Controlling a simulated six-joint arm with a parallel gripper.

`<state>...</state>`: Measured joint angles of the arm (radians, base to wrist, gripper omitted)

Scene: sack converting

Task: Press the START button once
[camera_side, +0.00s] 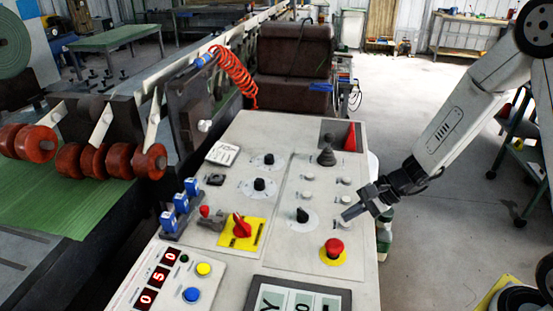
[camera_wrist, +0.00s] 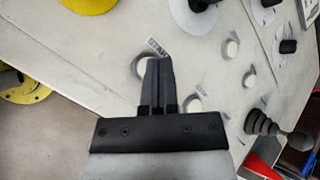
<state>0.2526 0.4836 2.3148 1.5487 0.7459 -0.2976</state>
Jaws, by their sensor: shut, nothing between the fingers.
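A light round button (camera_wrist: 139,67) sits on the grey panel in the wrist view, beside a small label that seems to read START and is partly covered. My gripper (camera_wrist: 160,64) is shut and empty, its fingertips over the button's edge and hiding part of it. In the side view my gripper (camera_side: 346,215) reaches in from the right, low over the panel's right part. There its tip hides the button. I cannot tell whether the tip touches the button or hovers just above it.
Several similar white buttons stand close by, one of them (camera_side: 345,199) just behind the tip. A red mushroom button (camera_side: 334,247) on a yellow ring is in front. A black selector knob (camera_side: 302,214) lies left, a black joystick (camera_side: 326,156) farther back.

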